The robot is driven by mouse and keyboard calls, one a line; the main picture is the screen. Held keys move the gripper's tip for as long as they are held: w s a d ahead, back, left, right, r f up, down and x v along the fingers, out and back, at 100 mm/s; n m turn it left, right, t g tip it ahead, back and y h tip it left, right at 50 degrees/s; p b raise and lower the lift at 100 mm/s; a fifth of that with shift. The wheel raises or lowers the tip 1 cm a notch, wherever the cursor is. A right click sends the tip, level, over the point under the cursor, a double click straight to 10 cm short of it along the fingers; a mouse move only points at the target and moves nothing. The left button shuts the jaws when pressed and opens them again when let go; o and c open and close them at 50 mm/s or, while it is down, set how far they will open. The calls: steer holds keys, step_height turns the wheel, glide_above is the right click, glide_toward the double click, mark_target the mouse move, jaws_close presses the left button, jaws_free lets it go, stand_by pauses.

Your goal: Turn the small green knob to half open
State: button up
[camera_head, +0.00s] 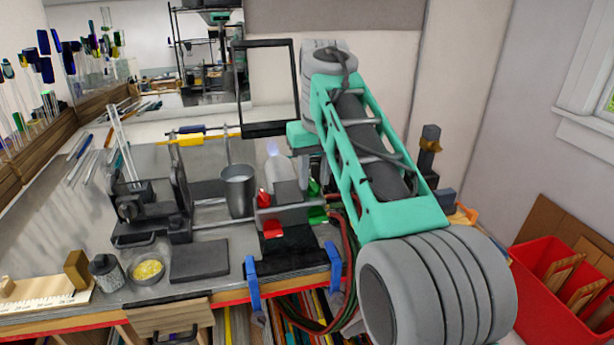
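A small green knob (318,214) shows on the right side of the torch burner (287,200) on the bench, partly covered by my arm. Its exact turn angle is too small to read. Two red knobs are on the burner's left side, an upper one (264,199) and a lower one (272,229). My gripper (310,183) hangs down behind my turquoise arm link, close above the green knob. Its fingers are mostly hidden, so I cannot tell whether they touch the knob or how far apart they are.
A grey metal cup (238,190) stands left of the burner. A black frame (268,88) rises behind it. Blue clamps (252,285) grip the front bench edge. Red and green hoses (348,250) hang at right. A red bin (560,300) stands on the right.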

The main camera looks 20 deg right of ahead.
mark_target(316, 201)
step_height(316, 201, up, 7)
steer(key=s+p, duration=0.1)
steer(key=shift+s+r+p, duration=0.15)
steer(key=shift+r+p, duration=0.05)
steer(key=shift+p, duration=0.15)
